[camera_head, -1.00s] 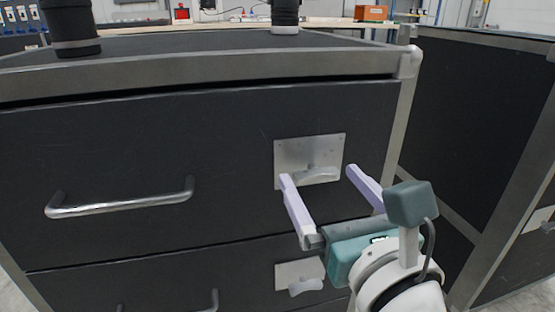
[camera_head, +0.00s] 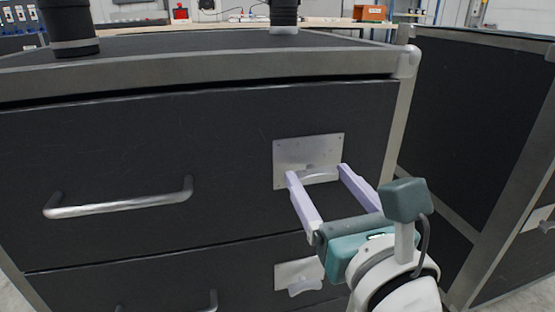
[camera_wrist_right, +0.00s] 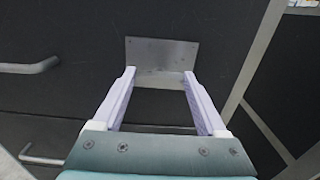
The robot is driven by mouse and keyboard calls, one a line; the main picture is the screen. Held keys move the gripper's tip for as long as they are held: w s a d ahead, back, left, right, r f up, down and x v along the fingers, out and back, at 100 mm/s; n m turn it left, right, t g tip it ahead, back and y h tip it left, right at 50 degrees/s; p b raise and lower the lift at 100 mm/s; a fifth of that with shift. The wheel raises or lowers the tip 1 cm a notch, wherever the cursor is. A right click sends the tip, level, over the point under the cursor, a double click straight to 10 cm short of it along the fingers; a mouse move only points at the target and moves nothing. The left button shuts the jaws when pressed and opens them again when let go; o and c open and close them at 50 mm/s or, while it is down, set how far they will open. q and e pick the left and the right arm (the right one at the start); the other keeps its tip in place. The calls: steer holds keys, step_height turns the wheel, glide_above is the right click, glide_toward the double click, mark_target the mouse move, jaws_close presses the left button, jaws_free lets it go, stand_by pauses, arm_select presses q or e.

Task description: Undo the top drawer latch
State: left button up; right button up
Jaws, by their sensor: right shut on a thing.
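The top drawer (camera_head: 130,140) is a dark panel with a bar handle (camera_head: 120,203) at its left. Its latch is a metal plate (camera_head: 308,149) with a small lever (camera_head: 319,175) at the plate's lower edge. My right gripper (camera_head: 316,176) has its two pale lilac fingers on either side of the lever and is shut on it. In the right wrist view the fingers (camera_wrist_right: 160,76) reach the lower part of the plate (camera_wrist_right: 160,53), and the lever is hard to make out between them. My left gripper is not in view.
A lower drawer's latch (camera_head: 298,275) sits under my right gripper, with part of that drawer's handle (camera_head: 213,299) to its left. A second dark cabinet (camera_head: 475,130) stands close on the right. Dark cylindrical objects (camera_head: 68,25) stand on the cabinet top.

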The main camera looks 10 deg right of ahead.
steer(key=shift+n, duration=0.4)
steer(key=shift+c, duration=0.2)
steer(key=n, duration=0.3)
steer(key=shift+p, duration=0.35)
steer(key=n+p, duration=0.1)
steer(key=n, duration=0.3)
steer(key=shift+a+n, duration=0.15)
steer(key=shift+n, duration=0.15)
steer(key=n+p, duration=0.1)
steer(key=n, duration=0.7)
steer(key=shift+f+p, duration=0.1)
steer(key=shift+p, duration=0.3)
steer(key=shift+n, duration=0.7)
